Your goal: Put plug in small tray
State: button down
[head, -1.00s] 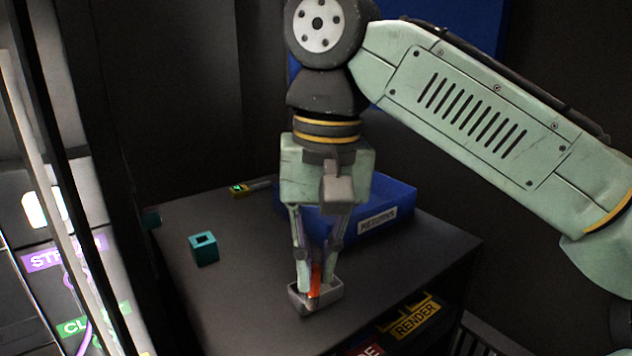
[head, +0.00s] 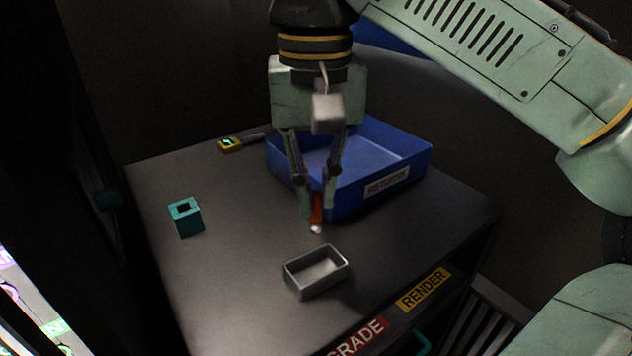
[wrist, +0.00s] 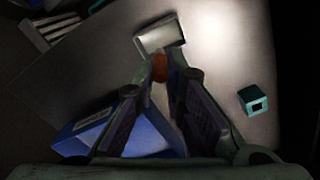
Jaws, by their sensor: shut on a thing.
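My gripper (head: 317,207) is shut on the plug (head: 316,206), an orange-red piece with a pale tip pointing down. In the head view it hangs behind the small tray, between it and the blue bin. The small tray (head: 316,271) is a grey open box on the dark table, and its inside looks empty. In the wrist view the plug (wrist: 160,68) sits between the fingertips, with the small tray (wrist: 160,36) just beyond it. The fingers hide part of the plug.
A blue bin (head: 408,178) labelled RETURNS stands behind my gripper. A teal block with a square hole (head: 186,218) stands at the left. A yellow device with a green display (head: 231,144) lies at the back. The table around the small tray is clear.

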aim_at(316, 231)
jog(key=shift+f+b, duration=1.8)
jog(key=shift+f, duration=2)
jog(key=shift+p, duration=0.65)
jog(key=shift+f, duration=0.6)
jog(key=c, duration=1.6)
grip_release()
jog(key=shift+o, duration=0.2)
notch_tip(316, 231, up, 8)
jog(key=shift+f, duration=0.25)
